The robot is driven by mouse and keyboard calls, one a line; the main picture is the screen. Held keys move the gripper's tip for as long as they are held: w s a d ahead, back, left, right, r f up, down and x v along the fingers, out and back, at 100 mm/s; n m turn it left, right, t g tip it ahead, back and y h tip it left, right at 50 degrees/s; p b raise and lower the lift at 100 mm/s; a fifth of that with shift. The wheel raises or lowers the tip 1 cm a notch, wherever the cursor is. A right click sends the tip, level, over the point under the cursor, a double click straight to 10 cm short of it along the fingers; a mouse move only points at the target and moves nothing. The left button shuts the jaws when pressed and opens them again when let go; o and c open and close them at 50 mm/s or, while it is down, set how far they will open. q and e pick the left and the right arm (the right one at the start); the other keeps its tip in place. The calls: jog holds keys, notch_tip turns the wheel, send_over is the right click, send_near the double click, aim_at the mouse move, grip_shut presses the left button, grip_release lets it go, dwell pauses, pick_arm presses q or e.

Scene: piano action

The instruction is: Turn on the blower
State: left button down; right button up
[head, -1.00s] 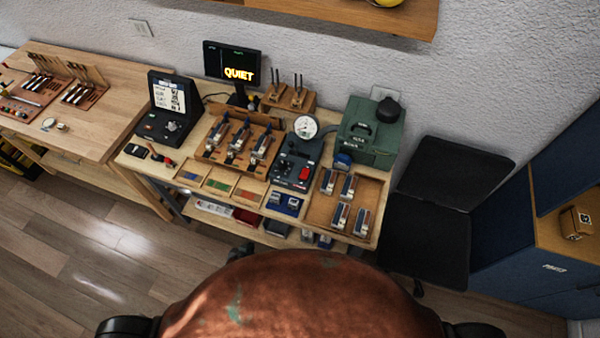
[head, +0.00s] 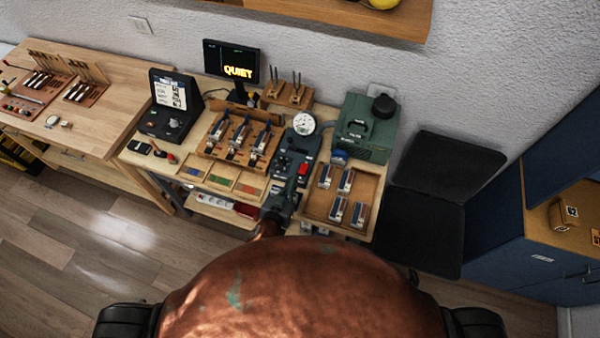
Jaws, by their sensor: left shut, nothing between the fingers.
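A green box-shaped machine (head: 366,132) with a top handle and a round black cap stands at the back right of the bench; it looks like the blower. In front of it, to the left, is a dark control unit (head: 291,163) with a round white gauge (head: 304,124) and a red switch (head: 303,169). The switch's position is too small to tell. My left gripper (head: 291,186) is shut and empty, over the front of the control unit, just below and left of the red switch. Contact cannot be told. My right gripper is not in view.
A wooden tray (head: 313,210) with several small parts lies right of the gripper. A rack of parts (head: 211,152) stands to the left. A monitor (head: 231,62) reads "QUIET". A black chair (head: 450,165) stands right of the bench.

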pick_arm(q)
jog(key=shift+w, duration=0.1)
send_over(300, 178)
jog(key=f, duration=0.3)
jog(key=shift+w+d+f+p, duration=0.1)
jog(key=shift+w+f+p, duration=0.2)
jog(key=shift+w, duration=0.05)
jog(key=f, duration=0.2)
jog(key=shift+s+f, duration=0.2)
jog(key=shift+f, duration=0.15)
jog(key=shift+s+f+b, duration=0.15)
jog(key=shift+f+b, duration=0.25)
jog(key=shift+f, duration=0.25)
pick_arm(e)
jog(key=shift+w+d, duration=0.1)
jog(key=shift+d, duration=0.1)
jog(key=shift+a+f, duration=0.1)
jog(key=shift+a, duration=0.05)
